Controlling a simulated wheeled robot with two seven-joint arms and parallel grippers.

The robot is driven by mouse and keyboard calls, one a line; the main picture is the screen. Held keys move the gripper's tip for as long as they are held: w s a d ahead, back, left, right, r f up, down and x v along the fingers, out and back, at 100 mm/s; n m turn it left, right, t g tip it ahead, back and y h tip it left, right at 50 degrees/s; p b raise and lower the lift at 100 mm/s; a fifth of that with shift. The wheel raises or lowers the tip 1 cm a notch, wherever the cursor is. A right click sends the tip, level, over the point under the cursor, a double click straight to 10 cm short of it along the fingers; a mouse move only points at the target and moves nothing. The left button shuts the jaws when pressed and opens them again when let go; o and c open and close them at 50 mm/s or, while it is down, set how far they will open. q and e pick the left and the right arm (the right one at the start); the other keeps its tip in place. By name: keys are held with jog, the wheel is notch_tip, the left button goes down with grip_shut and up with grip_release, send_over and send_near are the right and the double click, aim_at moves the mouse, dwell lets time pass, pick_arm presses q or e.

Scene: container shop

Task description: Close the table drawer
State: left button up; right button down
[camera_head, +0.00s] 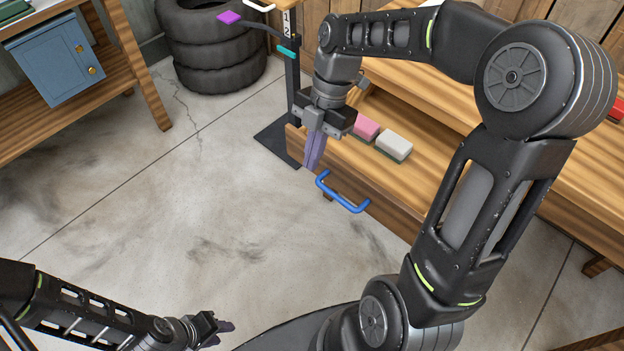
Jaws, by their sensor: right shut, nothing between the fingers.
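The table drawer (371,204) is pulled out from the wooden table, with a blue handle (342,195) on its front. A pink sponge (366,129) and a white sponge (394,144) lie inside it. My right gripper (314,160) is shut and empty, pointing down at the drawer front's left end, just left of the handle. I cannot tell if its fingers touch the front. My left gripper (225,327) is low at the bottom edge, far from the drawer; its fingers are too small to judge.
A wooden table (580,160) holds the drawer; my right arm hides part of it. A dark stand (292,90) rises beside the drawer's left end. Stacked tires (212,45) and a shelf with a blue cabinet (55,58) stand at the back left. The floor in front is clear.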

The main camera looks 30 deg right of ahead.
jog(key=shift+f, duration=0.1)
jog(key=b+x, duration=0.1)
jog(key=x, duration=0.9)
pick_arm(q)
jog(key=shift+f, duration=0.25)
pick_arm(e)
jog(key=shift+w+d, duration=0.3)
jog(key=shift+d, duration=0.65)
jog(key=shift+w+d, duration=0.3)
jog(key=shift+d, duration=0.7)
jog(key=shift+d, duration=0.1)
